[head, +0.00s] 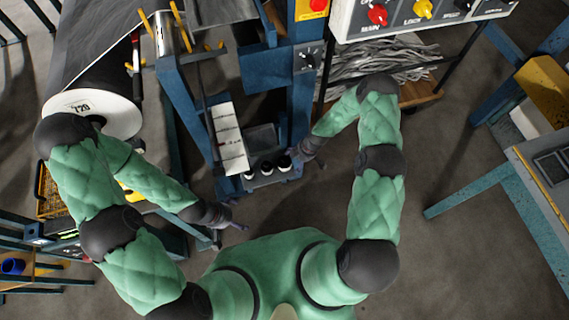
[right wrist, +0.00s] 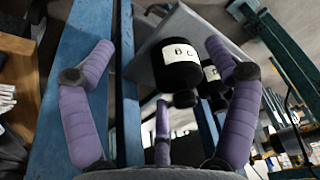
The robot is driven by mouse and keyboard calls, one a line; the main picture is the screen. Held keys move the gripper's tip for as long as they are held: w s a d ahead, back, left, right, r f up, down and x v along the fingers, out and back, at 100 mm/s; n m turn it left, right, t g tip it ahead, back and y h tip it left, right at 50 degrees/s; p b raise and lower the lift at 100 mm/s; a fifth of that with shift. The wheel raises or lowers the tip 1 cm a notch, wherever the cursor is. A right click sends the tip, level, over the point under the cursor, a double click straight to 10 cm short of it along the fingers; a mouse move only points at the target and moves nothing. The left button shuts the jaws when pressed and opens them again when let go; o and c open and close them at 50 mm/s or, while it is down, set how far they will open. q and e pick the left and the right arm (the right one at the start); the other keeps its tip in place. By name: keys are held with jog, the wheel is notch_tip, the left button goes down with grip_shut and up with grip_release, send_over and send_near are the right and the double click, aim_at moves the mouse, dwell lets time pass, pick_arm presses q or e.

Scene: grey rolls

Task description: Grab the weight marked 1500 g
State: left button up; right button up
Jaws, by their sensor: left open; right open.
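Several small black weights with pale tops stand in a row on a blue shelf (head: 262,184) in the head view: a left one (head: 249,175), a middle one (head: 266,168) and a right one (head: 284,163). I cannot read 1500 g on any. In the right wrist view a black weight (right wrist: 181,72) with a white label is between and beyond the fingers, and another weight (right wrist: 213,88) is partly hidden behind a finger. My right gripper (head: 306,159) is open and empty, just right of the row; it also shows in the right wrist view (right wrist: 158,50). My left gripper (head: 237,214) is open and empty, below and left of the shelf.
A white marked sheet (head: 229,138) stands above the weights. Blue frame posts (head: 304,95) rise beside the shelf. A large dark roll with a white end (head: 93,113) is at left. A control panel (head: 420,12) is at upper right.

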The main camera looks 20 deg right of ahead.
aim_at(286, 158)
jog(key=a, duration=0.1)
jog(key=w+a+b, duration=0.1)
jog(key=a, duration=0.1)
jog(key=a+f, duration=0.1)
jog(key=a, duration=0.1)
jog(key=shift+w+b, duration=0.3)
jog(key=shift+w, duration=0.1)
jog(key=shift+a+f, duration=0.1)
jog(key=shift+f, duration=0.05)
jog(key=shift+c, duration=0.2)
jog(key=c, duration=1.7)
jog(key=shift+w, duration=0.1)
